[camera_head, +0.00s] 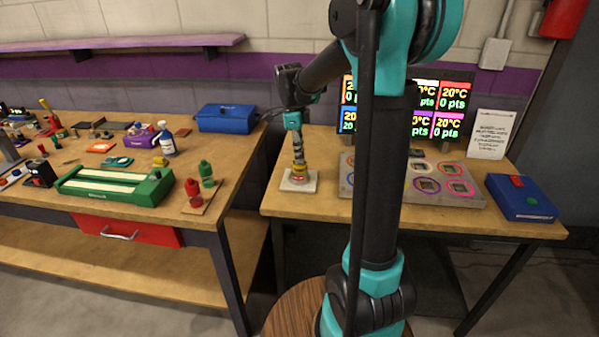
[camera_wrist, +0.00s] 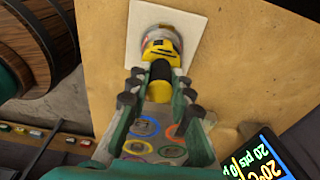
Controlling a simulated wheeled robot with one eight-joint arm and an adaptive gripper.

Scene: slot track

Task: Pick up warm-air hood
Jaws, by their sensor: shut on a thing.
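The warm-air hood (camera_wrist: 161,50) is a short cylinder with a yellow band, a silvery body and a dark knob on top. It also shows in the head view (camera_head: 299,171), over a pale square plate (camera_head: 299,187) at the left end of the right-hand table. My gripper (camera_wrist: 158,88) is shut on the hood's dark knob, with a finger on each side. In the head view my gripper (camera_head: 298,148) points straight down onto the hood. The hood's lower edge looks at or very near the plate; I cannot tell whether they touch.
A grey panel with coloured rings (camera_head: 440,181) lies right of the plate, partly behind my arm. A cluttered workbench (camera_head: 130,230) is at left, across a gap.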

